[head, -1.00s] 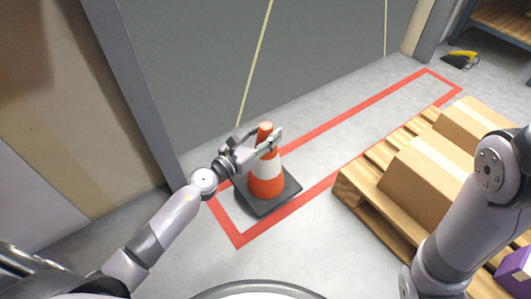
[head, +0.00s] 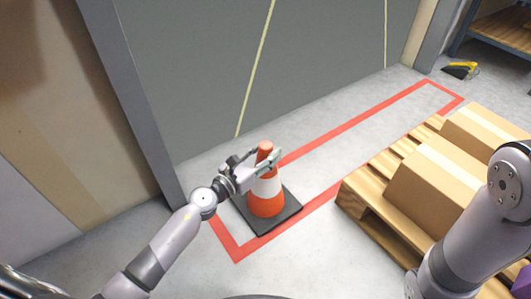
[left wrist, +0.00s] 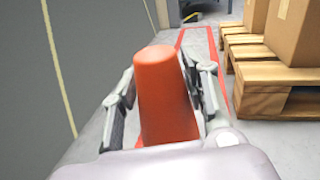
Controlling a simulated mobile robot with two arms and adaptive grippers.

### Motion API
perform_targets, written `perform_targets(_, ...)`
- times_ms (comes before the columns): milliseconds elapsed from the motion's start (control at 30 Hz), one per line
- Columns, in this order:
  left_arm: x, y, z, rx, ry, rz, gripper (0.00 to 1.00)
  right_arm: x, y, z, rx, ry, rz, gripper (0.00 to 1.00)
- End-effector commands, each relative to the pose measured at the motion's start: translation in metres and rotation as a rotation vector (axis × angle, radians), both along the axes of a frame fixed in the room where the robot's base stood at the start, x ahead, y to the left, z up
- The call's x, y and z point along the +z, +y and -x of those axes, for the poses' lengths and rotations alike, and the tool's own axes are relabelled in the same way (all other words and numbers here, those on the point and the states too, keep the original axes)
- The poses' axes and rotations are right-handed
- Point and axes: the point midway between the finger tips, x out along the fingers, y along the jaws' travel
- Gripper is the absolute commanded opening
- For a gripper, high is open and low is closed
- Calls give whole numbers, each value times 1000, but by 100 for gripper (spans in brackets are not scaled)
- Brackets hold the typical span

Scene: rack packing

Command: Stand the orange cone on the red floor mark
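The orange cone (head: 265,204), with a white band and a black square base (head: 283,219), is upright over the near left end of the red floor mark (head: 347,126), a long red outline on the grey floor. In the left wrist view the cone (left wrist: 167,95) fills the space between the two fingers. My right arm shows at the right edge of the head view, but its gripper is out of view.
A wooden pallet (head: 362,212) with cardboard boxes (head: 432,182) stands to the right of the mark. A grey wall panel (head: 200,80) and its post run close behind and left of the cone. A yellow and black object (head: 461,70) lies far right. The mark's far part is clear.

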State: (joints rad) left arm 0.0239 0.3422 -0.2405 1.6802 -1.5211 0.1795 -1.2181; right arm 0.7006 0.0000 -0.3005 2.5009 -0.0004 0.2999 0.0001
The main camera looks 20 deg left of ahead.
Motion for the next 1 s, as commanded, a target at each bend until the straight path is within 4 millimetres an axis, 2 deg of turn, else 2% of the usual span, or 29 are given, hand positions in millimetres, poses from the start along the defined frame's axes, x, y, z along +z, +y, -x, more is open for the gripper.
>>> perform_targets(300,0,0,0,-1,1,0,61,0,0,0,0,0,0,0)
perform_targets(633,4,0,0,-1,0,0,61,4,0,0,0,0,0,0)
perform_targets(767,0,7,15,0,2,-2,61,1,0,0,0,0,0,0)
perform_targets(1000,0,28,62,-1,4,-1,61,-2,0,0,-1,1,0,0)
